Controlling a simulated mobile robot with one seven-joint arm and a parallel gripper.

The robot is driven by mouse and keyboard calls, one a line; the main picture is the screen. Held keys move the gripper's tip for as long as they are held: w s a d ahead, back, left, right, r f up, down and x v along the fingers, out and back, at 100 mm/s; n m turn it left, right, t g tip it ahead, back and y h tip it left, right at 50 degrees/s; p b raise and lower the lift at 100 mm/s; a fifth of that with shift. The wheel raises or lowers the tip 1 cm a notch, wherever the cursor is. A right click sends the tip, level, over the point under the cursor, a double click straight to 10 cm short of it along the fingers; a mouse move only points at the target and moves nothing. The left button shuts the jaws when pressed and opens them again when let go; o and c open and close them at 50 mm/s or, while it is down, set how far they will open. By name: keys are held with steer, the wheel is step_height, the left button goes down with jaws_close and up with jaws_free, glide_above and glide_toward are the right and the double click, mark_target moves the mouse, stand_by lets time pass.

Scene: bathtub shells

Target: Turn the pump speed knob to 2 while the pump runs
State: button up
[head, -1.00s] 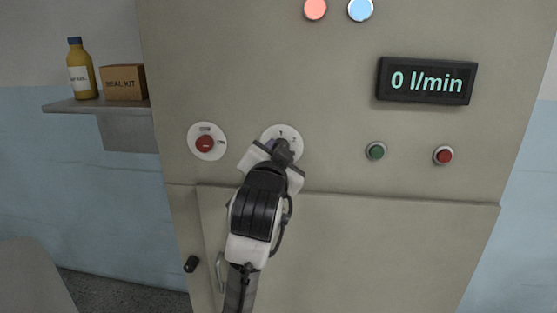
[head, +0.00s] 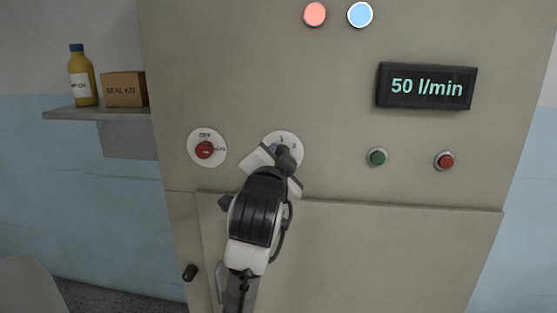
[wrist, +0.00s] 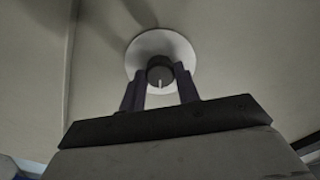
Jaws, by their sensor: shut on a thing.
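The pump speed knob (wrist: 159,73) is dark and round with a white pointer line, on a white dial plate (head: 294,141). A 1 shows at the top of the plate and another mark, too small to read surely, at its right. My gripper (head: 284,156) is at the knob, its fingers on both sides of it in the wrist view (wrist: 161,78), shut on it. In the head view my gripper hides most of the knob, so its exact setting is unclear. The display (head: 426,87) reads 50 l/min.
A red switch (head: 204,150) on an OFF/ON plate is left of the dial. A green button (head: 377,157) and red button (head: 445,161) are to the right. Red (head: 315,14) and bright blue-white (head: 360,14) lamps are above. A shelf (head: 75,113) holds a bottle and box.

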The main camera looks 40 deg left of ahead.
steer(key=o, duration=1)
steer(key=b+v, duration=0.2)
steer(key=v, duration=1.2)
steer(key=shift+a, duration=0.15)
